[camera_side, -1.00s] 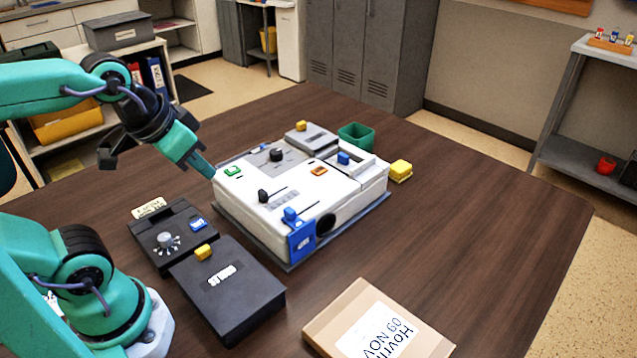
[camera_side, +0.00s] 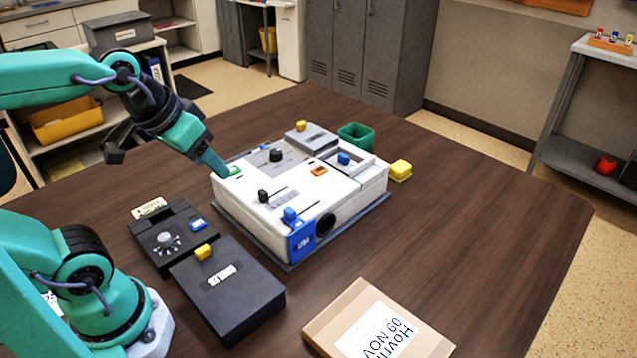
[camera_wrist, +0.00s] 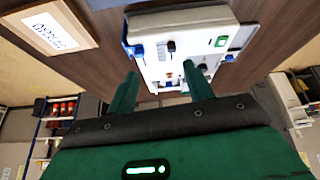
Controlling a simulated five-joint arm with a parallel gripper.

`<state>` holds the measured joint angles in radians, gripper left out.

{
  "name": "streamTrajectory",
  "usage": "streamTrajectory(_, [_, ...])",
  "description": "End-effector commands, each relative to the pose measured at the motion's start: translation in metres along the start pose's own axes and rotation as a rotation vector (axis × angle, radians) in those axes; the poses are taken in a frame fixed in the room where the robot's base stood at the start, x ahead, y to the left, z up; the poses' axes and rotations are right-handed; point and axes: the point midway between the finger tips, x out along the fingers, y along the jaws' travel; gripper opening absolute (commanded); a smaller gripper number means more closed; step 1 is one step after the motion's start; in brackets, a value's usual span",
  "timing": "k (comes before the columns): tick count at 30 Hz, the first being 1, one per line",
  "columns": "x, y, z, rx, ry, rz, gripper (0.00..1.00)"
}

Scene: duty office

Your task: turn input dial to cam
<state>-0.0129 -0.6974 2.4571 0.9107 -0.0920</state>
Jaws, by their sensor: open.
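A grey round dial (camera_side: 165,239) with pale marks fanned around it sits on a small black box (camera_side: 180,213) at the front left. The marks are too small to read. A white console (camera_side: 262,210) stands behind and right of it, with a black round knob (camera_side: 276,155) on a grey panel. I cannot tell which of the two is the input dial. My gripper (camera_side: 212,163) is above the console's left edge, close to a green-framed button (camera_side: 234,171). In the wrist view its two teal fingers (camera_wrist: 159,69) are apart with nothing held between them.
A dark flat box (camera_side: 235,295) with a yellow knob (camera_side: 203,252) stands before the console. A cardboard box (camera_side: 330,315) lies at the front. The right tabletop is clear.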

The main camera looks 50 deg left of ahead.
Motion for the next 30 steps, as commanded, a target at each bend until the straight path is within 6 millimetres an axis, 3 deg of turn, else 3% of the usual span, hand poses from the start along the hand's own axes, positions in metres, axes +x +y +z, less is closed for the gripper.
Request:
streamTrajectory(14, [0.018,-0.017,-0.074,-0.618,-0.111,-0.076,0.52])
streamTrajectory(30, [0.081,-0.056,-0.152,-1.396,-0.196,-0.249,0.52])
